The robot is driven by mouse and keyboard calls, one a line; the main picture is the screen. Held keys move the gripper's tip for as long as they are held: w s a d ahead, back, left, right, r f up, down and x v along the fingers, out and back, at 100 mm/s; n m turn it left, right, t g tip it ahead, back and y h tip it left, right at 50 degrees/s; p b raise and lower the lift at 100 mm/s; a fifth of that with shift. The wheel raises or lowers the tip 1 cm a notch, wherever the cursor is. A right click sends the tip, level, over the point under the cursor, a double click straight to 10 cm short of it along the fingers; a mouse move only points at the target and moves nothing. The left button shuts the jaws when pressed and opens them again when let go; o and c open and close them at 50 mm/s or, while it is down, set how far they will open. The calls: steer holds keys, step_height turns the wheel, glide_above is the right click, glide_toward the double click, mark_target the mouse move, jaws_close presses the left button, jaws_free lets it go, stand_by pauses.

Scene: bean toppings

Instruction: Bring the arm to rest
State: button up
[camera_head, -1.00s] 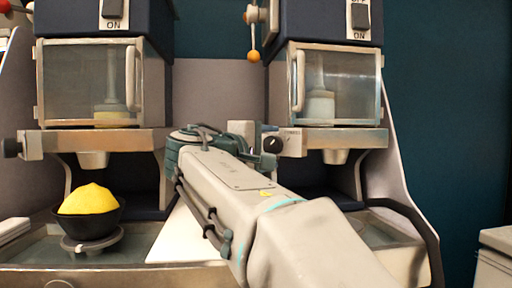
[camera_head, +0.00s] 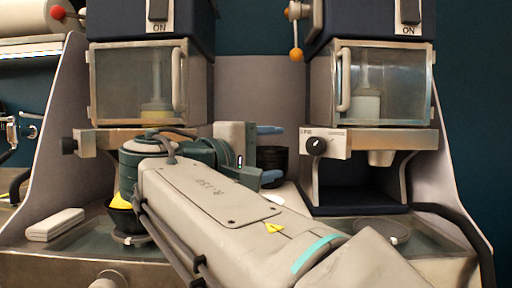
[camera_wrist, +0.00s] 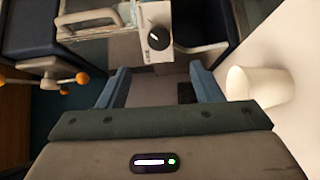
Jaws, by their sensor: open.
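My gripper (camera_head: 274,154) is at the end of my arm, in front of the gap between two machines. Its two blue fingers point right in the head view. In the wrist view my gripper (camera_wrist: 160,84) has its fingers wide apart with nothing between them. The arm runs from the bottom right up to the wrist and hides part of the left machine's tray.
The left machine (camera_head: 140,85) and right machine (camera_head: 385,85) have clear-fronted boxes. The right machine has a black knob (camera_head: 316,146). Dark stacked bowls (camera_head: 272,160) show behind the fingers. A white cup (camera_wrist: 262,84) is near one finger in the wrist view. A white block (camera_head: 55,225) lies at left.

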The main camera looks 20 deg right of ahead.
steer(key=shift+s+a, duration=0.3)
steer(key=shift+a, duration=0.1)
